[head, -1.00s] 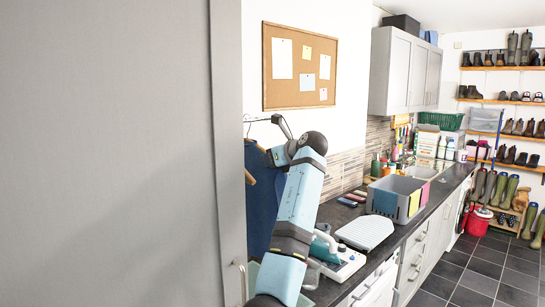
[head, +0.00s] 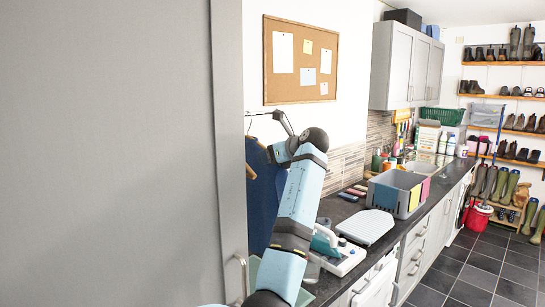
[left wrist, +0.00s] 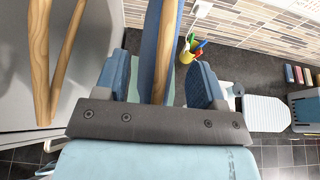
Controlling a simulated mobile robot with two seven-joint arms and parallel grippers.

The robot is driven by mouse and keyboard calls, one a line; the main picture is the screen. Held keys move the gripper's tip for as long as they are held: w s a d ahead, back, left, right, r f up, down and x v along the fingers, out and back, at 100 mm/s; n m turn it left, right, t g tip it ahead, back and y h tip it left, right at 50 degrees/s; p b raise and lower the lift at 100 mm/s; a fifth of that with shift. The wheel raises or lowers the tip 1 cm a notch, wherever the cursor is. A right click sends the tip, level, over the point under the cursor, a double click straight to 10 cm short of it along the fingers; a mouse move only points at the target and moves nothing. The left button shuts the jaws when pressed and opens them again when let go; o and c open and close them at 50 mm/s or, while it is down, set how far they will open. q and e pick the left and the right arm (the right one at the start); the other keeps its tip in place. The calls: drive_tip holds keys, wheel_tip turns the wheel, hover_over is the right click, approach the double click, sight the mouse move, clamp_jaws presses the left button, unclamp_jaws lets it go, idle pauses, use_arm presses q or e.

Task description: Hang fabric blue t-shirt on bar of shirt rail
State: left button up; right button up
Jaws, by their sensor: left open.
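The blue t-shirt (head: 263,205) hangs beside the grey panel in the head view, partly hidden by my arm. Its blue fabric (left wrist: 151,30) also shows in the left wrist view, next to a wooden hanger bar (left wrist: 166,50). My left gripper (left wrist: 162,82) is open, with the bar and fabric between its two blue fingers; no grip on them shows. In the head view its fingers are hard to make out by the shirt's upper part. A thin dark rail or hook piece (head: 260,113) shows above the shirt. My right gripper is not in view.
More wooden hanger-like bars (left wrist: 40,60) stand left of the gripper. The grey panel (head: 110,150) blocks the head view's left side. The counter (head: 335,212) to the right holds an iron-like appliance (head: 340,256), a white ribbed board (head: 366,226) and a grey crate (head: 398,193).

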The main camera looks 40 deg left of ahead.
use_arm(q)
drive_tip(key=b+v, duration=0.3)
drive_tip(key=v, duration=1)
drive_tip(key=w+d+f+t+h, duration=0.1)
drive_tip(key=w+d+f+t, duration=0.15)
drive_tip(key=f, duration=0.95)
drive_tip(key=w+d+f+t+h, duration=0.1)
drive_tip(key=f+t, duration=0.2)
drive_tip(key=f, duration=1)
drive_tip(key=s+d+f+n+t+h, duration=0.2)
drive_tip(key=s+d+f, duration=0.15)
drive_tip(key=f, duration=0.65)
drive_tip(key=s+d+f+n+t+h, duration=0.1)
drive_tip(key=s+d+f+t+h, duration=0.2)
drive_tip(key=f, duration=0.7)
drive_tip(key=s+d+f+n+h, duration=0.3)
drive_tip(key=s+d+f, duration=0.1)
drive_tip(key=s+f, duration=0.35)
drive_tip(key=s+d+f+n+h, duration=0.2)
drive_tip(key=s+d+f+h, duration=0.15)
drive_tip(key=s+f, duration=0.45)
drive_tip(key=s+d+f+n+h, duration=0.1)
drive_tip(key=s+d+n, duration=0.2)
drive_tip(key=s, duration=0.6)
drive_tip(key=s+d+f+n+h, duration=0.1)
drive_tip(key=s+d+n, duration=0.3)
drive_tip(key=s, duration=0.5)
drive_tip(key=shift+f+n+g+h, duration=0.4)
drive_tip(key=shift+n+g+h, duration=0.05)
drive_tip(key=shift+n+h, duration=0.15)
